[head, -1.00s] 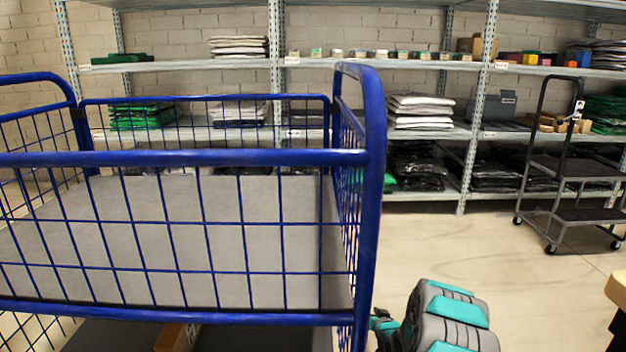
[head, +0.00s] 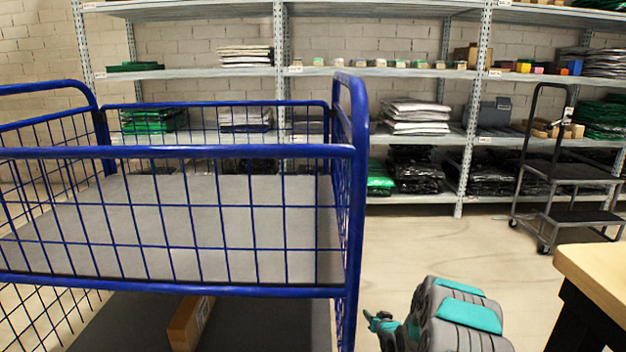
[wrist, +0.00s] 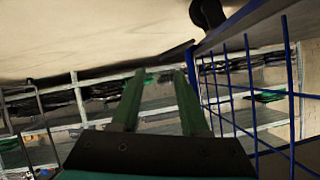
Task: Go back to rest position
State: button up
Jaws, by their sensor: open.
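My gripper (wrist: 160,100) shows in the wrist view with its two green fingers apart and nothing between them. In the head view, my arm is at the bottom, just right of the blue wire cart (head: 180,152), and the fingertips are not clear there. The cart's blue frame and mesh also show at the right of the wrist view (wrist: 245,95), beside the fingers and apart from them. The cart's grey upper shelf is bare.
A cardboard box (head: 190,322) lies on the cart's lower deck. A wooden table (head: 598,268) stands at the right edge. A black step cart (head: 565,172) stands at the right. The floor between is clear.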

jog(key=s+a+r+n+g+h+p, duration=0.15)
jog(key=s+r+g, duration=0.25)
jog(key=s+r, duration=0.7)
jog(key=s+a+r+g+y+p, duration=0.1)
jog(key=s+a+r+g+p, duration=0.2)
jog(key=s+r, duration=0.85)
jog(key=s+r+g+p, duration=0.1)
jog(key=s+r, duration=0.3)
jog(key=s, duration=0.9)
jog(key=s+r+g+p, duration=0.2)
jog(key=s+r+g, duration=0.2)
jog(key=s, duration=0.9)
jog(key=s+r+g+h+p, duration=0.1)
jog(key=s+r, duration=0.4)
jog(key=s, duration=0.8)
jog(key=shift+a+r+g, duration=0.2)
jog(key=shift+r+g, duration=0.2)
jog(key=shift+g, duration=0.4)
